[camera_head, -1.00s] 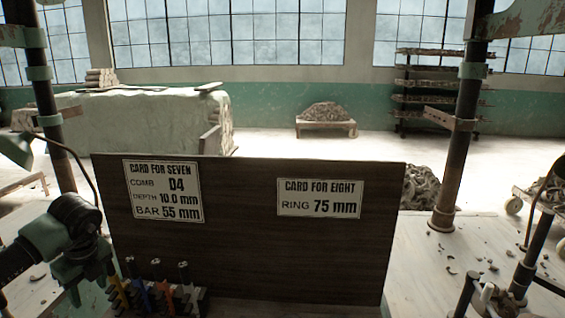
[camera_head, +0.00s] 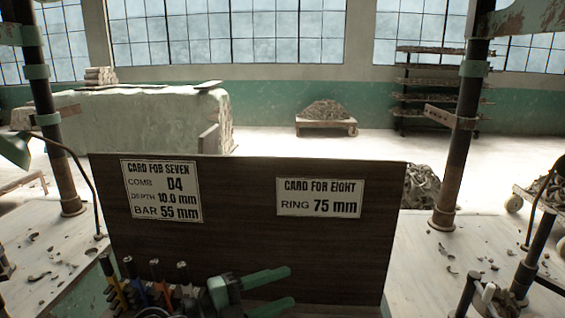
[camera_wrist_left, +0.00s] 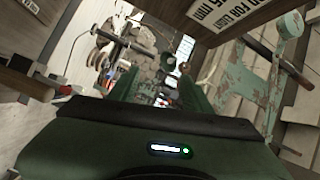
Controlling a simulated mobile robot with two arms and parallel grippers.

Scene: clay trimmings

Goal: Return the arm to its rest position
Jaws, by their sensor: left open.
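My left gripper (camera_head: 284,287) is low in the head view, in front of the dark board. Its two green fingers point right and stand apart with nothing between them. In the left wrist view the green fingers of the gripper (camera_wrist_left: 160,92) also show spread, and the view is tilted. Most of my left arm is hidden below the bottom edge of the head view. My right gripper is not in view.
A dark wooden board (camera_head: 240,235) stands upright with two cards, card for seven (camera_head: 161,191) and card for eight (camera_head: 319,198). A rack of tools with coloured handles (camera_head: 140,287) stands left of the gripper. Dark posts (camera_head: 463,140) rise at both sides.

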